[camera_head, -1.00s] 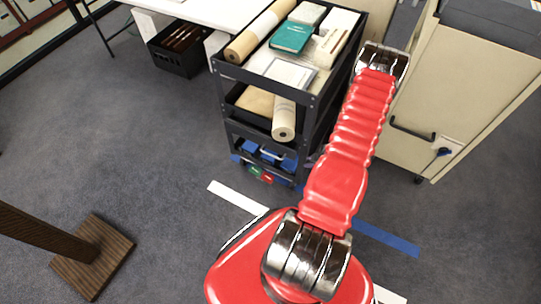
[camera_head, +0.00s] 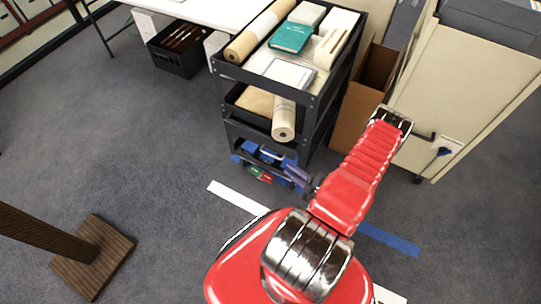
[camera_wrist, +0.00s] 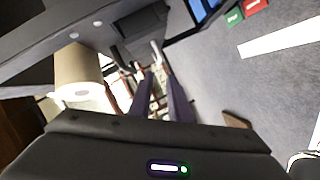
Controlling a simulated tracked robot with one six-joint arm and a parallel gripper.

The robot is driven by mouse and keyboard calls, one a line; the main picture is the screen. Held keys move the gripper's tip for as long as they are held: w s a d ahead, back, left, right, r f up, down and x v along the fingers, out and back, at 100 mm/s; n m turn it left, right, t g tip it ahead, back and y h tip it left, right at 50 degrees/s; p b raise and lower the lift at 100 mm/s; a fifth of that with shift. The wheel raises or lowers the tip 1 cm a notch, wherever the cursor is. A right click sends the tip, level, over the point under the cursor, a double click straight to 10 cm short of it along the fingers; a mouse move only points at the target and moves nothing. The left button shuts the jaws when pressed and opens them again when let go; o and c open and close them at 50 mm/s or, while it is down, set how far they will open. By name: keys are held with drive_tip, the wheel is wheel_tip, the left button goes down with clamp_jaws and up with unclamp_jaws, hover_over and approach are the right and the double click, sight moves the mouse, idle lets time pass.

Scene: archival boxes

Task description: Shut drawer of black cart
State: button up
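The black cart (camera_head: 314,105) stands ahead, its upper shelves loaded. At its lower front, a dark drawer front (camera_head: 262,137) sits above blue items; how far it stands out is hard to tell. My gripper (camera_head: 297,174), with purple fingers, is low beside the cart's front right corner, close to the blue items. In the wrist view, the two fingers of my gripper (camera_wrist: 158,82) show apart with a gap between them and nothing clearly held. The dark cart frame (camera_wrist: 70,37) fills the upper left there. Whether the fingers touch the cart is unclear.
A cream cabinet (camera_head: 465,90) and an open brown carton (camera_head: 360,115) stand right of the cart. A rolled sheet (camera_head: 284,122) sticks out from the middle shelf. A wooden post base (camera_head: 95,255) stands at lower left.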

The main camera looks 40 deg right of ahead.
sight(270, 155)
drive_tip(key=shift+w, duration=0.15)
drive_tip(key=shift+x, duration=6.75)
drive_tip(key=shift+f, duration=0.1)
drive_tip(key=shift+c, duration=0.2)
clamp_jaws()
